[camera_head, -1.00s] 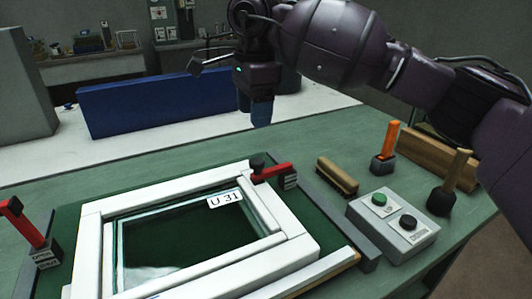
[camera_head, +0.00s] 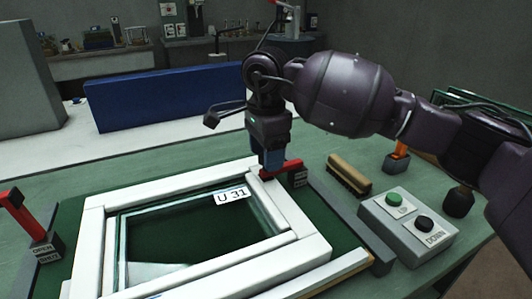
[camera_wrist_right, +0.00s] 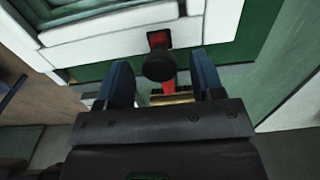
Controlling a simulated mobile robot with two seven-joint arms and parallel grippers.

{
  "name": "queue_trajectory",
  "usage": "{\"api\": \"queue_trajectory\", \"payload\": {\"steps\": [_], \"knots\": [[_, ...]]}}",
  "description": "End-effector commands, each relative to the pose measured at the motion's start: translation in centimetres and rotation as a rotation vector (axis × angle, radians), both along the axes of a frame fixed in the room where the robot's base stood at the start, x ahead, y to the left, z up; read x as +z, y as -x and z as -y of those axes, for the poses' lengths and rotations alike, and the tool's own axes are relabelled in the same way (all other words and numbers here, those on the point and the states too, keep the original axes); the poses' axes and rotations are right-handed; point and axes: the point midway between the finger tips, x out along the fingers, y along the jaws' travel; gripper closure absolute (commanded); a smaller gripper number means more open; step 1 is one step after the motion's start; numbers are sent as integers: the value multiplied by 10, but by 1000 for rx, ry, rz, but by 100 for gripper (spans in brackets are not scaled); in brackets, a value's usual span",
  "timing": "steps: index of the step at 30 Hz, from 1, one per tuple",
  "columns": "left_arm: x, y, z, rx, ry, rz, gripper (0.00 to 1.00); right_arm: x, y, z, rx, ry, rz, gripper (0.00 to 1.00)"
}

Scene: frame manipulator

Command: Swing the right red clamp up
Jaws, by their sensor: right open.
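The right red clamp (camera_head: 291,169) lies flat across the far right corner of the white frame (camera_head: 285,264). In the right wrist view its black knob (camera_wrist_right: 160,65) sits between my fingers, with the red lever (camera_wrist_right: 168,86) partly hidden behind it. My right gripper (camera_head: 272,167) points down at the clamp's knob end. Its blue fingers (camera_wrist_right: 163,82) are open, one on each side of the knob, with gaps showing. The left red clamp (camera_head: 16,203) stands raised and tilted at the left. My left gripper is not in view.
A control box (camera_head: 408,226) with green and black buttons and a wooden brush (camera_head: 348,174) stand right of the frame. An orange-handled tool (camera_head: 397,157) is farther back.

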Motion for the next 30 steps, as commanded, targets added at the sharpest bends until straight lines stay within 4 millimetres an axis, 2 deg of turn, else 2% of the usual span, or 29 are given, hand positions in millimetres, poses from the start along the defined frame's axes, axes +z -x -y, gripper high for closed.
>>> {"api": "queue_trajectory", "payload": {"steps": [10, 21, 22, 30], "knots": [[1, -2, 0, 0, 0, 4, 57, -2, 0, 0, 0, 0, 1, 40], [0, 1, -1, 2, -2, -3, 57, -2, 0, 0, 0, 0, 0, 97], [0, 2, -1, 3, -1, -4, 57, -2, 0, 0, 0, 0, 0, 100], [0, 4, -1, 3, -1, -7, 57, 1, 0, 1, 0, -22, -9, 100]]}}
